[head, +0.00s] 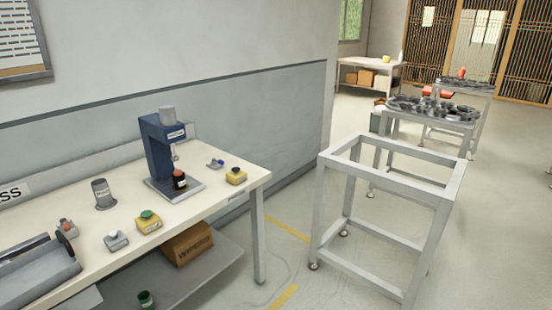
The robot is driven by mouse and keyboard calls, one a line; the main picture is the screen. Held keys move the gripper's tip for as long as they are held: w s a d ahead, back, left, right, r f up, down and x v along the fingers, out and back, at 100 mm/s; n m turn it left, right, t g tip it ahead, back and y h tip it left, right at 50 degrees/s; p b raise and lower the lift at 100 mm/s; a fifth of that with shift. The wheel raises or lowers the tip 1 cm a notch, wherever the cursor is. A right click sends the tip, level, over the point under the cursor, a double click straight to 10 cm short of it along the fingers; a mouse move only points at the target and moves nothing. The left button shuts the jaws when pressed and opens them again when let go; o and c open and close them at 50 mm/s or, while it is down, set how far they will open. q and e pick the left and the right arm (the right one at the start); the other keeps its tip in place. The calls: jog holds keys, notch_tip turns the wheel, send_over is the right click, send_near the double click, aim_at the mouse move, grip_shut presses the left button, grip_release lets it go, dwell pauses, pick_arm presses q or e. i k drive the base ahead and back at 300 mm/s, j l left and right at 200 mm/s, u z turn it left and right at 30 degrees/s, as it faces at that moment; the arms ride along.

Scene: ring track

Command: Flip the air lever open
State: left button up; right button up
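The blue press (158,150) stands on a grey base plate (188,194), with a dark and red part (180,180) on the plate. Neither of my grippers shows in the head view.
The table (225,205) also bears a yellow box with a dark button (236,176), a yellow box with a green button (148,222), a grey button box (116,240) and a grey cylinder (104,194). An empty metal frame (440,205) stands to the right, across a floor gap.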

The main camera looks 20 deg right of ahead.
aim_at(214, 160)
jog(key=z, duration=0.1)
jog(key=i+l, duration=0.25)
jog(key=i, duration=0.25)
jog(key=i+l, duration=0.25)
jog(key=i, duration=0.3)
jog(key=i+l, duration=0.2)
jog(key=i, duration=0.3)
jog(key=i+l, duration=0.25)
jog(key=i, duration=0.25)
jog(key=u, duration=0.05)
